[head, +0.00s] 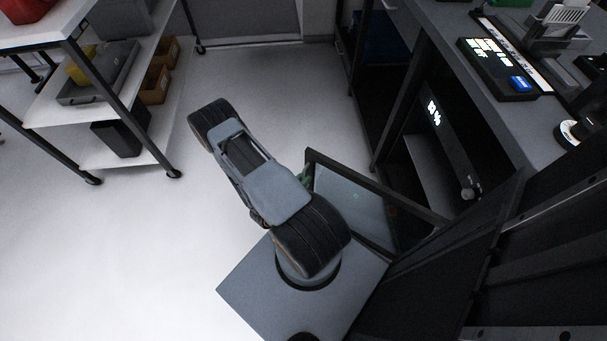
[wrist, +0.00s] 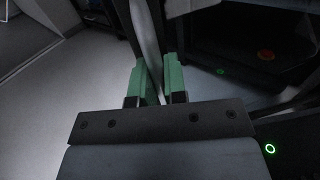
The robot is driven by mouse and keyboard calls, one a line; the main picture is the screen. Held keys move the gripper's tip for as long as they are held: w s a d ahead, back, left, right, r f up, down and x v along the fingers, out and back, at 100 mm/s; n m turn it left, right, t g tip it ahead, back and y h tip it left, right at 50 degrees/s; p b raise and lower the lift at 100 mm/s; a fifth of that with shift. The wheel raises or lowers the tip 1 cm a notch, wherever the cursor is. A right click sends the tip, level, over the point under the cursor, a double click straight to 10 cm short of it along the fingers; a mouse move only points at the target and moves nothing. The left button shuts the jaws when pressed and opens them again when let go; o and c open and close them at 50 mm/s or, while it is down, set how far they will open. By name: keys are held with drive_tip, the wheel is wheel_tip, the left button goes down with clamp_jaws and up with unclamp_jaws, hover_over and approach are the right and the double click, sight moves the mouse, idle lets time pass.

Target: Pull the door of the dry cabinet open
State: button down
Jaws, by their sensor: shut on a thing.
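The dry cabinet (head: 436,165) is set under the dark bench on the right in the head view, with a lit display and an open front showing a pale shelf inside. Its door (head: 350,203), a dark frame with a glass pane, stands swung out from the cabinet into the aisle. My gripper (head: 306,178) is at the door's free edge, mostly hidden behind my arm. In the wrist view my gripper (wrist: 158,80) has green fingers on either side of an upright bar of the door (wrist: 149,38). It is shut on that bar. The exact contact is dim.
A white shelf cart (head: 60,115) with bins and boxes stands at the upper left. The bench top (head: 470,75) holds a keypad device (head: 498,70) and other instruments. The pale floor (head: 120,250) left of my arm is clear.

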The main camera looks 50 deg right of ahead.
idle(0.3)
drive_tip(key=c, duration=1.5)
unclamp_jaws()
drive_tip(key=shift+o, duration=0.2)
drive_tip(key=shift+a, duration=0.15)
drive_tip(key=w+a+p, duration=0.1)
drive_tip(key=a, duration=1.2)
drive_tip(key=shift+a+p, duration=0.3)
drive_tip(key=shift+p, duration=0.05)
